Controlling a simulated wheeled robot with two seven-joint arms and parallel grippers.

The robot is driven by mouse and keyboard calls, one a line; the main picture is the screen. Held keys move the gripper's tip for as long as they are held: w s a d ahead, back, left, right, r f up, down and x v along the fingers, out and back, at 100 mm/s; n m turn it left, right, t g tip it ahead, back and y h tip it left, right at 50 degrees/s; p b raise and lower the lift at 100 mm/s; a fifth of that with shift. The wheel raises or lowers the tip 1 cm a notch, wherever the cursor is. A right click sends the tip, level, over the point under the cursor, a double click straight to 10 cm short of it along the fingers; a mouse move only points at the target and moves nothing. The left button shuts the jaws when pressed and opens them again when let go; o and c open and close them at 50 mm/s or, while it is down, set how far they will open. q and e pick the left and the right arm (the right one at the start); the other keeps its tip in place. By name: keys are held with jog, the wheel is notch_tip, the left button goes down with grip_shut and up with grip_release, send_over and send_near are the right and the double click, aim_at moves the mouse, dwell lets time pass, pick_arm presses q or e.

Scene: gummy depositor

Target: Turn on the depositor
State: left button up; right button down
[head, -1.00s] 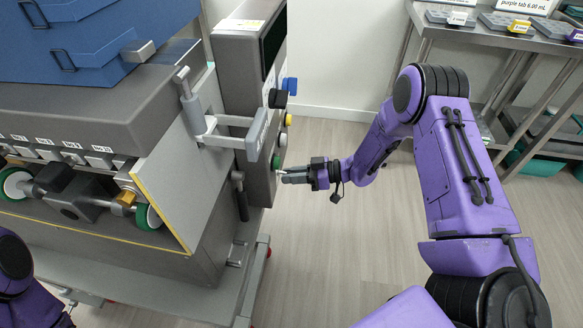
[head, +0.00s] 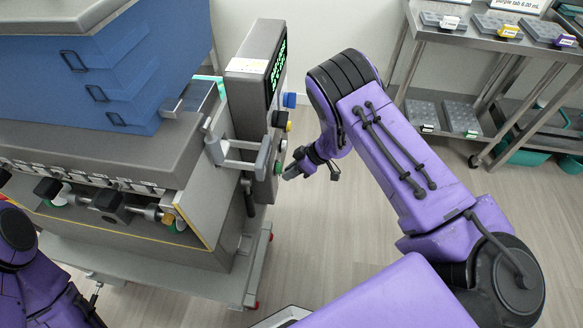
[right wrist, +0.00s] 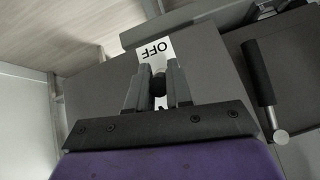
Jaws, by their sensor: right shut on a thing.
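The depositor (head: 150,205) is a grey machine on the left with a tall control column (head: 250,75). The display (head: 275,72) on its column shows lit green text. My right gripper (head: 287,174) is at the lower part of the column's right face, beside a green button (head: 278,167). In the right wrist view its two fingers (right wrist: 158,90) are shut on a small dark switch knob (right wrist: 159,84). A white label reading OFF (right wrist: 155,52), upside down, lies just beyond the fingertips.
Blue (head: 290,99) and yellow (head: 289,126) controls sit higher on the column. A grey handle bar (head: 240,164) sticks out in front of it. A metal shelf with trays (head: 440,117) stands at the right. The floor between is clear.

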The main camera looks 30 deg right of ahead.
dwell(0.4)
jog(key=c, duration=1)
grip_release()
jog(key=shift+c, duration=0.2)
jog(key=v, duration=1)
jog(key=shift+r, duration=0.3)
jog(key=shift+d, duration=0.15)
